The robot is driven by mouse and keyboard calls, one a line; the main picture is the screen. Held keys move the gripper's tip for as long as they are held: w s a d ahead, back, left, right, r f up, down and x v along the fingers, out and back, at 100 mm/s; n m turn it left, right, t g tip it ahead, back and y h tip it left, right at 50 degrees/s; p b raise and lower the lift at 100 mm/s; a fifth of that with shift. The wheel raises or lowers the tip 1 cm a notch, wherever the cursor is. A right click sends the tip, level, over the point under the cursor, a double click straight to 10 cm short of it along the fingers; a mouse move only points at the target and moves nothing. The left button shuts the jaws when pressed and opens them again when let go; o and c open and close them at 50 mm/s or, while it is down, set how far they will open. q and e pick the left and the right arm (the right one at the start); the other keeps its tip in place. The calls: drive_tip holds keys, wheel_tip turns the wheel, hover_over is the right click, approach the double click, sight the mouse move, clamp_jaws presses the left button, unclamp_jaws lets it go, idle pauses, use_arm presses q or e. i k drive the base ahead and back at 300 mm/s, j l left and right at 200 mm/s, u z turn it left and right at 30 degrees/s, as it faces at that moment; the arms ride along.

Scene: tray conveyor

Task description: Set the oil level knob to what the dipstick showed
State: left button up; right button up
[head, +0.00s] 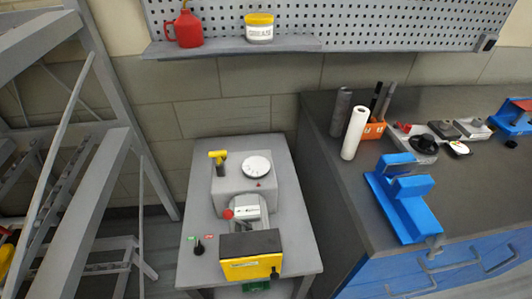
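A grey machine block stands on a small grey table (205,215) in the middle of the head view. A yellow T-shaped handle on a dark stem, probably the dipstick (218,156), stands upright at the block's left; its lower end is hidden. A round white dial (256,166) with small marks is on the block's top, with a small red spot below it. A small black knob (199,248) is at the table's front left, below a green label (191,238) and a red label (209,238). Which one is the oil level knob I cannot tell. Neither gripper shows.
A black and yellow box (250,268) and a red knob (227,214) are at the machine's front. Right is a dark bench (460,185) with a blue vise (405,200), paper roll (354,133) and tools. A grey frame (95,200) stands left. A shelf (235,46) holds a grease tub.

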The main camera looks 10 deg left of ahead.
sight(198, 250)
drive_tip(key=k+u, duration=0.1)
drive_tip(key=u, duration=0.9)
drive_tip(key=j, duration=0.1)
